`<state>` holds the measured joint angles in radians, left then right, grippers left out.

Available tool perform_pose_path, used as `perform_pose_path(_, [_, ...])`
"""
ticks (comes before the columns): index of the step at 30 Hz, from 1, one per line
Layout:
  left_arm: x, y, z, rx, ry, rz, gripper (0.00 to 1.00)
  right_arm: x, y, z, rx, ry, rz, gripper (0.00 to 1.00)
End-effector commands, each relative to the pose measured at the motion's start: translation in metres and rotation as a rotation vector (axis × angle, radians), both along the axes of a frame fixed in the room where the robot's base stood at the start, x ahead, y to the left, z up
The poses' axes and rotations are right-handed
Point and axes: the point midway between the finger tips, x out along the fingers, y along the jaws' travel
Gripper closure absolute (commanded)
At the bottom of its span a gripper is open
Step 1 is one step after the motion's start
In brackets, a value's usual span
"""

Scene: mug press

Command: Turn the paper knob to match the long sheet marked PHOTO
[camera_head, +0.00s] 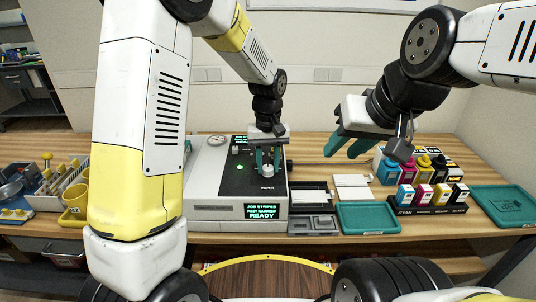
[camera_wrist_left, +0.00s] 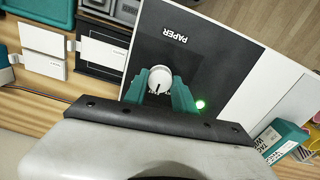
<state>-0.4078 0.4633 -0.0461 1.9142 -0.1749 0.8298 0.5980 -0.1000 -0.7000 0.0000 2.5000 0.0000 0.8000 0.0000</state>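The paper knob (camera_wrist_left: 159,80) is a round white dial with a dark pointer mark, on the black panel beside the word PAPER in the left wrist view. It also shows on top of the press (camera_head: 220,180) in the head view. My left gripper (camera_head: 268,168) points down over it, with teal fingers on both sides of the knob. I cannot tell whether they press on it. My right gripper (camera_head: 351,148) hangs open and empty over the right part of the table.
The press display (camera_head: 263,212) shows READY in green. A green light (camera_wrist_left: 200,104) glows beside the knob. Pale cards (camera_head: 353,187), a teal tray (camera_head: 368,217) and ink bottles (camera_head: 424,195) stand to the right. Yellow mugs (camera_head: 75,199) and a rack stand at the left.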

Motion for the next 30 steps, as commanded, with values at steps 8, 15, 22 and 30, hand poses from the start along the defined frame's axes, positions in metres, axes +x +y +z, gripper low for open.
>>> perform_pose_path(8, [0.0001,0.0000,0.0004,0.000,0.000,-0.004,1.00,0.0000,0.0000,0.0000,0.000,0.000,0.000,0.65])
perform_pose_path(15, [0.0001,0.0000,0.0005,0.000,0.000,-0.065,1.00,0.0000,0.0000,0.0000,0.000,0.000,0.000,0.65])
perform_pose_path(22, [0.0001,0.0000,0.0006,-0.001,0.000,-0.219,1.00,0.0000,0.0000,0.0000,0.000,0.000,0.000,0.65])
perform_pose_path(30, [0.0004,0.0001,0.0007,-0.001,-0.001,-0.464,1.00,0.0000,0.0000,0.0000,0.000,0.000,0.000,0.65])
